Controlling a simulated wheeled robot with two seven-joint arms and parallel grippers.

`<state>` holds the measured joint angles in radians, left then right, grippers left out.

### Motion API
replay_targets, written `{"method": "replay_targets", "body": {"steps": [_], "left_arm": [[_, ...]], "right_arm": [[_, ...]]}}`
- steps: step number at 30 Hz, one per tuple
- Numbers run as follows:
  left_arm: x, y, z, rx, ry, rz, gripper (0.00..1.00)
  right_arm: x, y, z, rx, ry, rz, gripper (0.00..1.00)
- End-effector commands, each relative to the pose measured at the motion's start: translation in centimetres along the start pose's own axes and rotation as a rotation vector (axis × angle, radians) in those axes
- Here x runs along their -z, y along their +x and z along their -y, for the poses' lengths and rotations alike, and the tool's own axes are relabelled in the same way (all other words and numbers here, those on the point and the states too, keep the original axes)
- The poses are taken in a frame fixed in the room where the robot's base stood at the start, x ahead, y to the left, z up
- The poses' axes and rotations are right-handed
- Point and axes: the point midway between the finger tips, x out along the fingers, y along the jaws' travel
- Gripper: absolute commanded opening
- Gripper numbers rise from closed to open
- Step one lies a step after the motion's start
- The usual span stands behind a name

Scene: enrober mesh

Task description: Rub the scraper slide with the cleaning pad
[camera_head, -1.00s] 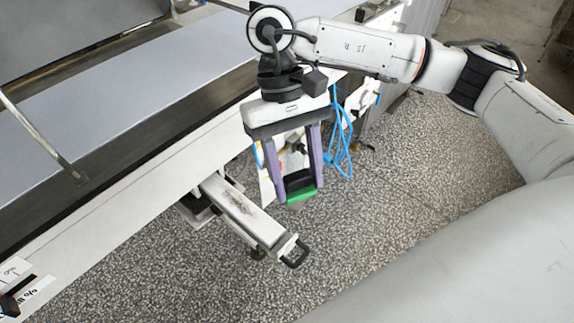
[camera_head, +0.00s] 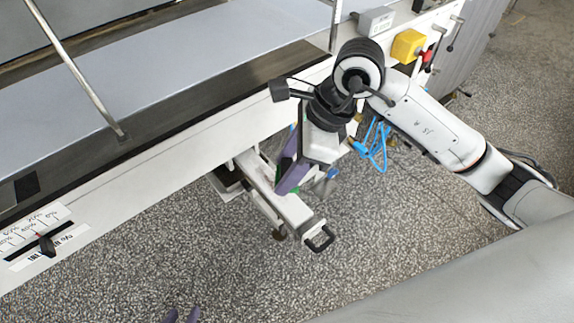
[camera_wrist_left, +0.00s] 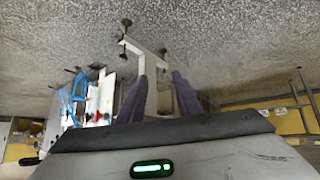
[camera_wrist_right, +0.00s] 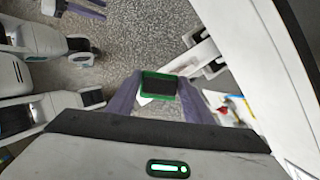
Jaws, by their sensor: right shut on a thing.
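The scraper slide (camera_head: 294,210) is a pale bar with a dark loop handle, sticking out from the machine's side above the floor. My right gripper (camera_head: 284,184) is over its middle, shut on the cleaning pad, and hides part of its top. The cleaning pad (camera_wrist_right: 160,85) is a black block with a green rim between the purple fingers in the right wrist view. I cannot tell whether the pad touches the slide. My left gripper (camera_head: 181,316) shows only its fingertips at the bottom edge of the head view; its fingers are apart and empty in the left wrist view (camera_wrist_left: 165,92).
The machine's white side rail (camera_head: 150,165) runs along the slide's inner end. Blue cables (camera_head: 376,148) hang to the right of my right gripper. A percentage scale with a black pointer (camera_head: 46,244) is at the left. Speckled floor (camera_head: 400,210) lies open around the handle.

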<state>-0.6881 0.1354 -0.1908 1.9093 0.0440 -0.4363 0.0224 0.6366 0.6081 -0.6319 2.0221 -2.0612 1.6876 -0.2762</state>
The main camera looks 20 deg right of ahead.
Motion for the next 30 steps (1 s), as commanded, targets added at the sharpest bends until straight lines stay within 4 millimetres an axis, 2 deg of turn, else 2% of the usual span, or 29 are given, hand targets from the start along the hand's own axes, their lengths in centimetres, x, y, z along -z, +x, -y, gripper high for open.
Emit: {"method": "replay_targets", "body": {"steps": [12, 18, 30], "left_arm": [[-1.8, 1.7, 0.2, 0.0, 0.003, 0.005, 0.31], [-1.9, 2.2, 0.0, -0.004, 0.008, 0.0, 0.31], [-1.0, 2.1, -0.5, -0.013, 0.01, -0.015, 0.31]], "right_arm": [[1.5, 3.6, -0.1, -0.004, -0.002, -0.001, 0.28], [2.1, 5.1, -0.1, -0.003, -0.003, -0.001, 0.28], [2.3, 5.4, 0.0, -0.002, -0.004, -0.002, 0.28]]}}
